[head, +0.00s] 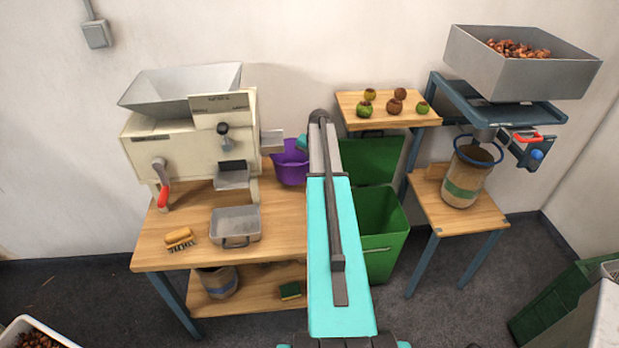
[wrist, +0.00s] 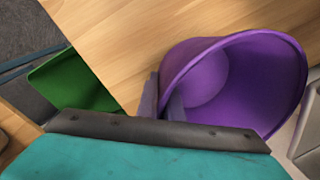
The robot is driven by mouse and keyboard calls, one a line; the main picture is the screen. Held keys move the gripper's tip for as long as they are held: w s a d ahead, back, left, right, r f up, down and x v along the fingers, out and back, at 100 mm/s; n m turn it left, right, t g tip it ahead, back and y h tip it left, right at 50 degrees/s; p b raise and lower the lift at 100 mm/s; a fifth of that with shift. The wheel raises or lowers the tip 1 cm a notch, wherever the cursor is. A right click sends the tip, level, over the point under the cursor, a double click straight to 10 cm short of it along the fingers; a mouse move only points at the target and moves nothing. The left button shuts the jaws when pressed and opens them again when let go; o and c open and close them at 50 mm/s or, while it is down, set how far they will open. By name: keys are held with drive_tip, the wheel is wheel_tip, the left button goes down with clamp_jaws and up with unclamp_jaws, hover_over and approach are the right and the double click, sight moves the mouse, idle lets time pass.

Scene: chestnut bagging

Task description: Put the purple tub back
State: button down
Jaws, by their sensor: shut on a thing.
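The purple tub (head: 290,165) is at the right end of the wooden table, beside the cream machine's side spout. My arm partly hides it in the head view. In the wrist view the tub (wrist: 235,85) is seen into its open, empty inside, with wood behind it. My gripper (wrist: 165,100) is shut on the tub's rim, one finger outside the wall and one inside. In the head view the gripper's fingertips are hard to make out behind my arm. I cannot tell whether the tub's base touches the table.
The cream machine (head: 190,135) with its hopper stands left of the tub. A metal tray (head: 235,224) and a brush (head: 179,237) lie on the table (head: 285,240). A green bin (head: 385,220) stands right of the table, below a small shelf (head: 350,115) with several husked fruits.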

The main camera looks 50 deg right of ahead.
drive_tip(key=shift+f+p, duration=0.75)
drive_tip(key=shift+f, duration=0.9)
drive_tip(key=shift+f, duration=0.1)
drive_tip(key=c, duration=1.9)
unclamp_jaws()
drive_tip(key=shift+r, duration=0.2)
drive_tip(key=shift+s+d+r+b, duration=0.1)
drive_tip(key=shift+s+r+b, duration=0.45)
drive_tip(key=shift+r, duration=1.4)
drive_tip(key=shift+s+d+r+b, duration=0.1)
drive_tip(key=shift+r+b, duration=0.7)
drive_tip(key=shift+r, duration=1.15)
drive_tip(key=shift+s+d+r+b, duration=0.1)
drive_tip(key=shift+s+r+b, duration=0.45)
drive_tip(key=shift+r, duration=1.4)
drive_tip(key=shift+w, duration=0.2)
